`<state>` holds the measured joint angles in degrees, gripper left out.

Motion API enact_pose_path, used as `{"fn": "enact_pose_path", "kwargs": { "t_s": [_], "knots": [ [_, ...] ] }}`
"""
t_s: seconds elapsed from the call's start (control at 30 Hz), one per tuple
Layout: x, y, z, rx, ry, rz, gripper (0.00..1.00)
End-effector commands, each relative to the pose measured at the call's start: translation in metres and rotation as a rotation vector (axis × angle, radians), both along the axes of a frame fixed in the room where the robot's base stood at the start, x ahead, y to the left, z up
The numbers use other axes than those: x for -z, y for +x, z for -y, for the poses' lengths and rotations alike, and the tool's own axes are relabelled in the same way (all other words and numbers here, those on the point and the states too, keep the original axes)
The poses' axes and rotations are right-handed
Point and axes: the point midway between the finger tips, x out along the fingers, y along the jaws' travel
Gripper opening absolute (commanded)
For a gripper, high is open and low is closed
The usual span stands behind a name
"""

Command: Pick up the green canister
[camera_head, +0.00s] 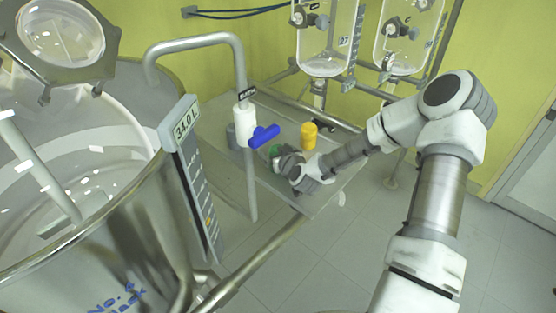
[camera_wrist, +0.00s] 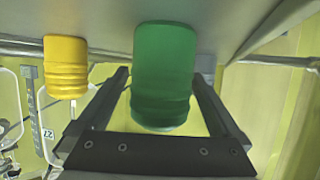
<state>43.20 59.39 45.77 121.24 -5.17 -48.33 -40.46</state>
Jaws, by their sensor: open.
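The green canister (camera_wrist: 165,70) stands large in the middle of the wrist view, which shows the scene upside down. My gripper (camera_wrist: 160,76) is open, with one finger on each side of the canister in that view. A gap shows between each finger and the canister; I cannot tell whether the canister is fully between the fingertips. In the head view only a bit of the green canister (camera_head: 275,150) shows, on the grey shelf (camera_head: 322,188). The rest of it is hidden by my gripper (camera_head: 280,160) and wrist, which are low over the shelf.
A yellow canister (camera_head: 309,136) stands close behind my wrist on the shelf. It also shows at the left of the wrist view (camera_wrist: 66,66). The big steel reactor (camera_head: 150,235) fills the left.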

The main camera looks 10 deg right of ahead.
Motion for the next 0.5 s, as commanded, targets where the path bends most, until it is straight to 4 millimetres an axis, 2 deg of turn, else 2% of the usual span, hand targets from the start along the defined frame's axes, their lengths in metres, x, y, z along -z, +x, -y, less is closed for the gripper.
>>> {"fn": "enact_pose_path", "kwargs": {
  "t_s": [0.2, 0.27, 0.5],
  "knots": [
    [0.0, 0.001, -0.0003, 0.0, 0.0, 0.0, 1.0],
    [0.0, 0.001, -0.0003, 0.0, 0.0, 0.0, 0.91],
    [-0.0001, 0.0008, -0.0001, 0.0, 0.0, 0.0, 0.48]
  ]
}}
